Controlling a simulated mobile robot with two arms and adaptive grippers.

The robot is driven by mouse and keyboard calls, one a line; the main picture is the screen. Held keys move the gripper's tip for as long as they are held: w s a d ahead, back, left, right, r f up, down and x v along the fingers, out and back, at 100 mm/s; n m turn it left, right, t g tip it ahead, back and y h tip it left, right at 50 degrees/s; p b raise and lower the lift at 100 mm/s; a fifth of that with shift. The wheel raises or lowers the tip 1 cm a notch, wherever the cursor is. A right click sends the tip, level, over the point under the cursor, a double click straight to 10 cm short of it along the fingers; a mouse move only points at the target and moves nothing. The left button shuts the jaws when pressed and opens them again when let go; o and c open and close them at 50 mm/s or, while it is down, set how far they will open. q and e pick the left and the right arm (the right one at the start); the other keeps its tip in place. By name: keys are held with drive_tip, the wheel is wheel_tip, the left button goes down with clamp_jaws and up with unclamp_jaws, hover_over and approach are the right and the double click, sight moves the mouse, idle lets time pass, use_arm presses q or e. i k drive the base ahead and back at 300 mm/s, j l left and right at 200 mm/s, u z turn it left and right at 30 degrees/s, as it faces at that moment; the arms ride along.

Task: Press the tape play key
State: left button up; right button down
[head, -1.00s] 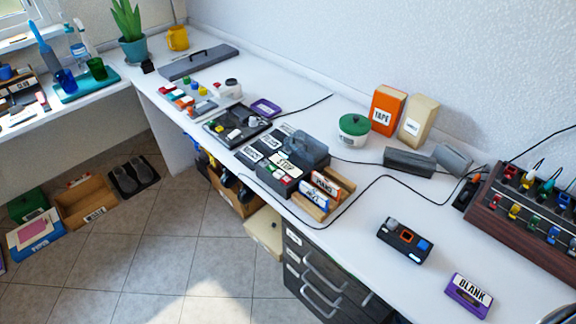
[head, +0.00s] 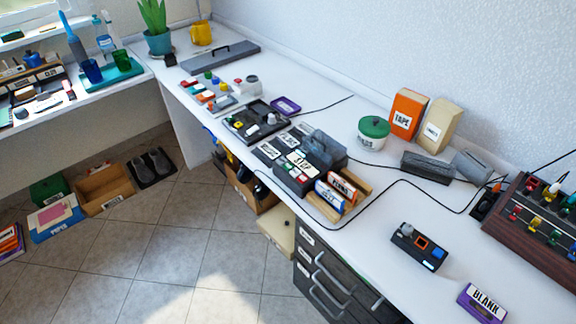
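A dark tape machine (head: 292,180) stands near the front edge of the white desk, with white-labelled keys on its top and a grey raised lid at its back. A white key label (head: 301,166) reads something like STOP; the other labels (head: 270,151) are too small to read surely, so I cannot tell which is play. Small coloured buttons seen earlier on its front are not clear now. Neither of my grippers is in view.
Two cassettes (head: 333,193) stand in a wooden rack right of the machine. A green-lidded pot (head: 372,134), a small black box (head: 419,246) and a purple BLANK cassette (head: 482,301) share the desk. A cable curves around the front.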

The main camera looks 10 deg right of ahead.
sight(288, 167)
drive_tip(key=i+j+z, duration=0.1)
drive_tip(key=z, duration=0.55)
drive_tip(key=i+j+z, duration=0.25)
drive_tip(key=j, duration=0.2)
drive_tip(key=j+z, duration=0.25)
drive_tip(key=j, duration=0.25)
drive_tip(key=j+z, duration=0.25)
drive_tip(key=j, duration=0.75)
drive_tip(key=i+j, duration=0.15)
drive_tip(key=j, duration=0.35)
